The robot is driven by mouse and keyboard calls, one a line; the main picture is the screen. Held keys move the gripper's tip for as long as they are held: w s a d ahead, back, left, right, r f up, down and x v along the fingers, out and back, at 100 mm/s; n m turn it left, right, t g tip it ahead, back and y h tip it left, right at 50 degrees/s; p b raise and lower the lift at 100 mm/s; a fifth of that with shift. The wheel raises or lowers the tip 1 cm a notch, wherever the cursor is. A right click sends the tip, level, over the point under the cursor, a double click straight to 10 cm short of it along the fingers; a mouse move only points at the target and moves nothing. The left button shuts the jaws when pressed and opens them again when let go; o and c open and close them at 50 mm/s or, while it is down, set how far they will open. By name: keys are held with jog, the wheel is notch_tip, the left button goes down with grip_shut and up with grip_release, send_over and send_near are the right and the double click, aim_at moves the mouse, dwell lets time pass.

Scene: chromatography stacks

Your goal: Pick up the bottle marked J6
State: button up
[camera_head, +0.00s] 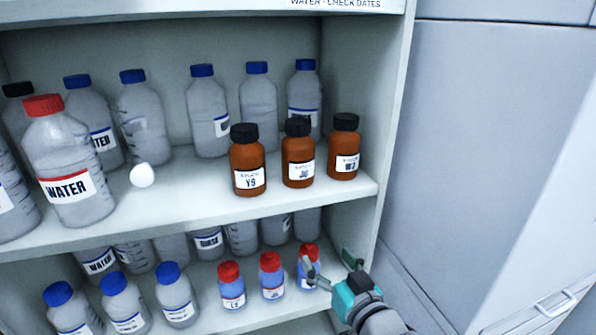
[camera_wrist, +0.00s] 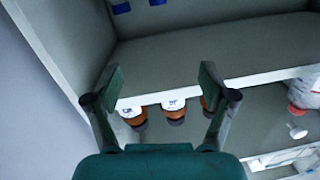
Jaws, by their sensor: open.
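The J6 bottle (camera_head: 298,152) is the middle of three brown bottles with black caps near the front of the upper shelf, at its right end. Its label is small but seems to read J6. The wrist view looks upside down, and there the middle brown bottle (camera_wrist: 173,106) shows between my fingers, beyond them. My gripper (camera_head: 332,268) is open and empty, below and right of the brown bottles in the head view. One finger overlaps a red-capped bottle on the lower shelf; I cannot tell whether they touch.
Brown bottle Y9 (camera_head: 248,160) stands left of J6, and another brown bottle (camera_head: 343,147) stands right. Clear blue-capped bottles (camera_head: 258,105) stand behind. Red-capped bottles (camera_head: 271,277) line the lower shelf.

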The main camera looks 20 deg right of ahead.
jog(key=shift+n+y, duration=0.5)
jog(key=shift+n, duration=0.2)
jog(key=w+r, duration=0.1)
jog(key=r, duration=0.3)
jog(key=w+r, duration=0.1)
jog(key=r, duration=0.3)
jog(key=w+r, duration=0.2)
jog(key=r, duration=0.2)
jog(key=shift+d+r, duration=0.1)
jog(key=shift+r, duration=0.05)
jog(key=n, duration=0.1)
send_near(305, 129)
jog(key=w+f, duration=0.1)
jog(key=w, duration=0.1)
jog(key=shift+y, duration=0.5)
jog(key=w, duration=0.2)
jog(key=w+a, duration=0.1)
jog(key=w, duration=0.2)
jog(key=shift+w+a+f, duration=0.1)
jog(key=shift+w+a, duration=0.05)
jog(key=shift+w, duration=0.05)
jog(key=shift+w+a+r, duration=0.15)
jog(key=shift+w, duration=1.1)
jog(key=shift+w+a+r, duration=0.15)
jog(key=shift+w+a, duration=0.05)
jog(key=shift+w, duration=1.1)
grip_shut()
